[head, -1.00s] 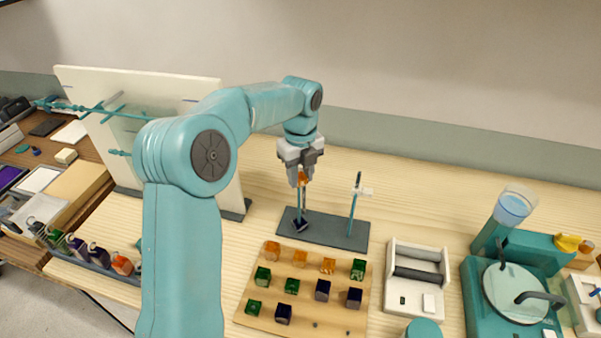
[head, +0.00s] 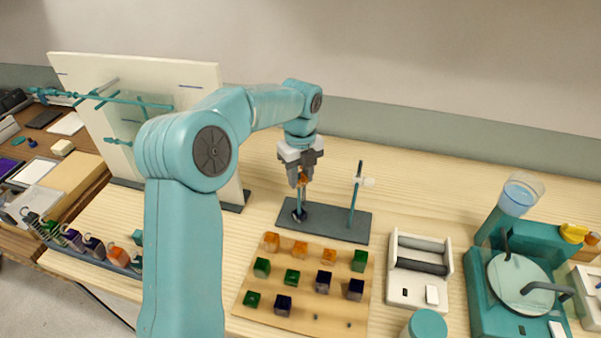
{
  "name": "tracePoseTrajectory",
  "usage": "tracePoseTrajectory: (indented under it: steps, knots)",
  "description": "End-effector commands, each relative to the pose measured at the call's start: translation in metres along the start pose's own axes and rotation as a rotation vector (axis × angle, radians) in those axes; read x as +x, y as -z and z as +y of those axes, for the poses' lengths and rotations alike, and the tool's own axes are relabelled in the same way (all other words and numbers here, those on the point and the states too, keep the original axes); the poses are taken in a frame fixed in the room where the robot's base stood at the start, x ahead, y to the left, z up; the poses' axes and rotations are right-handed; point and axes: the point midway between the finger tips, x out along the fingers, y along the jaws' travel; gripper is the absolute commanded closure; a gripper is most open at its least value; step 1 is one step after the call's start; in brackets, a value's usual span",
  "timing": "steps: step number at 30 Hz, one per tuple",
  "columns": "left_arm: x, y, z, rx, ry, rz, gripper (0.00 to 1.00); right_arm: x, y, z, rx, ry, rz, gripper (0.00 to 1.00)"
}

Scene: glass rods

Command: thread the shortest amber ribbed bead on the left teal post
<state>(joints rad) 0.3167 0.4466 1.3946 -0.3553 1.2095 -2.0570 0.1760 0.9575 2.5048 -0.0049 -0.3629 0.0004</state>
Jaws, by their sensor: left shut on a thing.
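My left gripper (head: 301,184) is shut on an amber bead (head: 302,179), part of which shows between the fingertips. The bead is in line with the upper part of the left teal post (head: 299,200); the fingers hide the post's top, and I cannot tell whether the bead is around it. A dark bead (head: 299,215) sits at the foot of that post. The right teal post (head: 353,206) stands on the same grey base (head: 328,224), with a small pale tag near its top. My right gripper is not in view.
A wooden tray (head: 247,325) in front holds several amber, green and dark beads. A white holder with a dark roller (head: 420,268) and a teal machine (head: 492,315) stand to the right. A white upright panel (head: 160,85) stands at the left, behind my arm.

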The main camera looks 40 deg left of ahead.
Motion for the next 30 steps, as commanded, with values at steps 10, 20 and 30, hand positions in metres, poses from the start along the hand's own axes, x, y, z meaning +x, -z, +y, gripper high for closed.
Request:
tracePoseTrajectory:
  steps: [10, 20, 30]
  knots:
    - [0.016, 0.0, 0.0, 0.0, 0.0, 0.0, 0.96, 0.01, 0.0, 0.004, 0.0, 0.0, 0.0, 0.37]
    - [0.029, 0.0, 0.0, 0.0, 0.0, 0.0, 0.96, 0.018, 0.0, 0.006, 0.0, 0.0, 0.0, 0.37]
    - [0.04, 0.0, 0.0, 0.0, 0.0, 0.0, 0.96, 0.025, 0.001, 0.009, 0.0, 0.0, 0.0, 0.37]
